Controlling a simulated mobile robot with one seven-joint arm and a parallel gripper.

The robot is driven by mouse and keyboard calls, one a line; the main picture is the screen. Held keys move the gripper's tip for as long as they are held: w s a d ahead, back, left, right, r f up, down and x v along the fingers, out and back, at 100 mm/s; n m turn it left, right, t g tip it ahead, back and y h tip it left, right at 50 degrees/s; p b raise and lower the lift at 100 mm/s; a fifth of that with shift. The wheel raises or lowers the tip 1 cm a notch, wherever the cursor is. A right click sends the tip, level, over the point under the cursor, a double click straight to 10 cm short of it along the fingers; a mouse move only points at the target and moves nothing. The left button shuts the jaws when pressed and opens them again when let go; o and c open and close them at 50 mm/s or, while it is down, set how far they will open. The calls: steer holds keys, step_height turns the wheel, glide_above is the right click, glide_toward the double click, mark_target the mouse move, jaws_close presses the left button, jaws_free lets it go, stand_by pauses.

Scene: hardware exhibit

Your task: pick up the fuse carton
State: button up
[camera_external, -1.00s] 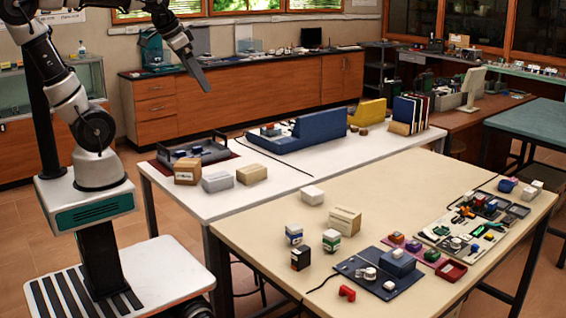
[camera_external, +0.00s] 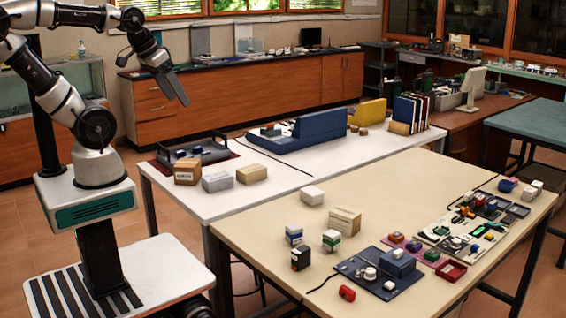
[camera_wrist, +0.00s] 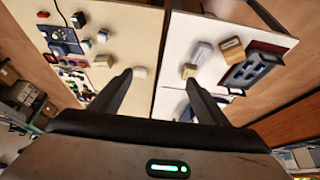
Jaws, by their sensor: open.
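Several cartons stand on the two tables, and I cannot read which is the fuse carton. On the white table are a brown labelled box (camera_external: 187,171), a grey box (camera_external: 216,181) and a tan box (camera_external: 251,173). On the cream table are a tan carton (camera_external: 345,219), a white box (camera_external: 313,195) and small cartons (camera_external: 331,240). My gripper (camera_external: 182,98) is in the air above and behind the white table's left end, apart from everything. In the wrist view my gripper (camera_wrist: 159,76) is open and empty, with the brown box (camera_wrist: 232,48) and tan carton (camera_wrist: 103,60) beyond it.
A dark fixture (camera_external: 193,152) and a blue machine (camera_external: 305,133) stand on the white table (camera_external: 285,181). A dark blue mat with parts (camera_external: 350,262) and a red piece (camera_external: 347,293) lie on the cream table (camera_external: 400,179), whose back middle is clear. Wooden cabinets (camera_external: 230,95) line the wall.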

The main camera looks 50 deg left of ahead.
steer(key=m+g+h+b, duration=0.45)
steer(key=m+b, duration=0.65)
steer(key=m, duration=0.4)
glide_above(343, 211)
steer(key=a, duration=0.7)
step_height(343, 211, down, 24)
steer(key=shift+m, duration=0.3)
steer(key=x, duration=1.2)
steer(key=shift+s+d+f, duration=0.15)
steer(key=shift+s+f, duration=0.05)
steer(key=shift+s, duration=0.15)
steer(key=shift+s+d+x, duration=0.15)
steer(key=shift+d+x, duration=0.05)
steer(key=shift+x, duration=1.2)
steer(key=shift+s+d+x, duration=0.1)
steer(key=shift+d+x, duration=0.1)
steer(key=shift+x, duration=1.2)
steer(key=shift+r, duration=0.2)
steer(key=c, duration=1.2)
